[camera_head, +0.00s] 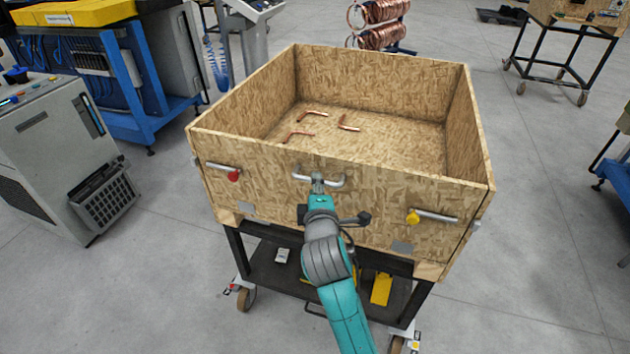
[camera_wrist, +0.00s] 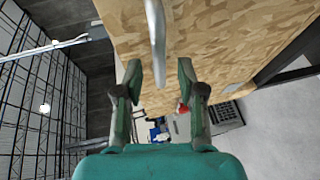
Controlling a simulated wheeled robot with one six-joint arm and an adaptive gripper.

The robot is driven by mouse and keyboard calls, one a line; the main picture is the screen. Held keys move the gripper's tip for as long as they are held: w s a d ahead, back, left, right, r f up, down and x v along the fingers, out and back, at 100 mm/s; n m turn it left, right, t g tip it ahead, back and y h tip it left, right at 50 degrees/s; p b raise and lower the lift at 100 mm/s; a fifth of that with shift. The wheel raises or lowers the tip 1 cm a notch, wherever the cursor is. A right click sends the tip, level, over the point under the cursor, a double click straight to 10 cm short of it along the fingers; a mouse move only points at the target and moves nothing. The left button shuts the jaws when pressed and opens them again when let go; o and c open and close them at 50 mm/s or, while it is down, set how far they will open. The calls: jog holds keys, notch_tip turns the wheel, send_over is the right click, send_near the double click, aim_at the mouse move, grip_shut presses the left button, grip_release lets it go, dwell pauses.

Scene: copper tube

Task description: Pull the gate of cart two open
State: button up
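Cart two is seemingly the wooden box cart (camera_head: 470,190) on a dark wheeled frame in the head view. Its front panel, the gate (camera_head: 375,205), stands upright and looks shut. My gripper (camera_head: 318,181) is at the handle. In the wrist view my gripper (camera_wrist: 160,72) is open, with the handle between and just beyond the fingertips; contact cannot be told. A red-knobbed bolt (camera_head: 233,175) is on the gate's left, a yellow-knobbed bolt (camera_head: 413,217) on its right.
A grey cabinet (camera_head: 60,150) and a blue-framed machine (camera_head: 110,80) stand at left. A wheeled table (camera_head: 575,20) is at the back right. The floor right of the cart is clear.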

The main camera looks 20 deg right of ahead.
jog(key=shift+x, duration=1.55)
grip_shut()
